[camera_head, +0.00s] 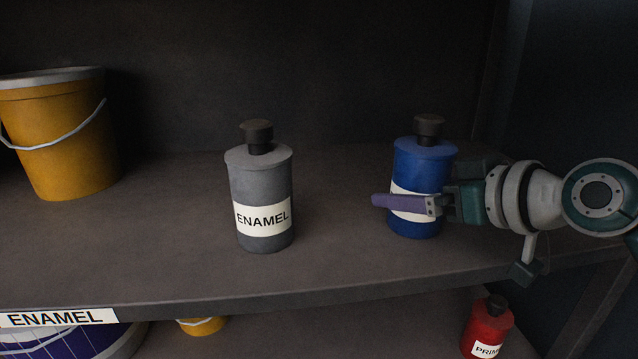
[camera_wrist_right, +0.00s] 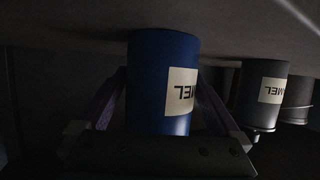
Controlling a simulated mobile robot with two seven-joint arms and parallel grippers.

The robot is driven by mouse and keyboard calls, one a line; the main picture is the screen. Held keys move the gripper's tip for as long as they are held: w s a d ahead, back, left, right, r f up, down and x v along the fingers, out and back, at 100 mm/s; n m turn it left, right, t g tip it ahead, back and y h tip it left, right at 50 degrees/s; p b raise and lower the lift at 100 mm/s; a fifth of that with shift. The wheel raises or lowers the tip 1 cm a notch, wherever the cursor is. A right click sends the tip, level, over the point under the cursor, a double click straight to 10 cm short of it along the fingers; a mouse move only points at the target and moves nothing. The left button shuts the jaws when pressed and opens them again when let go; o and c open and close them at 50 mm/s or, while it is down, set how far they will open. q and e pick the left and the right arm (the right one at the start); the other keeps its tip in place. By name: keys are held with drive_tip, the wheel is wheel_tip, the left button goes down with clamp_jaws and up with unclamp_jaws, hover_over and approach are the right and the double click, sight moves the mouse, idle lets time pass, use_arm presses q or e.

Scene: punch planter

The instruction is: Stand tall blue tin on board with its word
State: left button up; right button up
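The tall blue tin (camera_head: 424,165) stands upright on the upper shelf board (camera_head: 340,215), black cap on top. Its white label is mostly covered in the head view; in the wrist view the blue tin (camera_wrist_right: 160,75) appears upside down with letters like MEL. My right gripper (camera_head: 408,203) reaches in from the right, one purple finger across the label. In the wrist view its fingers lie on both sides of the tin; whether they press on it is unclear. The board's front edge carries an ENAMEL sign (camera_head: 58,318). My left gripper is out of view.
A grey tin (camera_head: 262,190) labelled ENAMEL stands left of the blue one, with clear board between. A yellow bucket (camera_head: 58,140) stands at the far left. On the lower shelf are a red tin (camera_head: 487,325), label partly cut off, and a purple container (camera_head: 70,345).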

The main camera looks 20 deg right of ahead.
drive_tip(key=shift+r, duration=0.15)
drive_tip(key=shift+s+r, duration=0.15)
drive_tip(key=shift+s, duration=0.05)
drive_tip(key=p+v, duration=0.3)
drive_tip(key=v, duration=0.8)
drive_tip(key=shift+d, duration=0.1)
drive_tip(key=s+a+f+g+h, duration=0.1)
drive_tip(key=s+a+f+g, duration=0.3)
drive_tip(key=s, duration=0.4)
drive_tip(key=s+a+f+g, duration=0.5)
drive_tip(key=s+a, duration=0.2)
drive_tip(key=s, duration=0.2)
drive_tip(key=shift+a+f+g+h, duration=0.2)
drive_tip(key=shift+a+g+h, duration=0.1)
drive_tip(key=shift+h, duration=0.1)
wheel_tip(320, 180, up, 62)
drive_tip(key=p, duration=6.1)
drive_tip(key=shift+f+p, duration=0.15)
drive_tip(key=shift+p, duration=0.25)
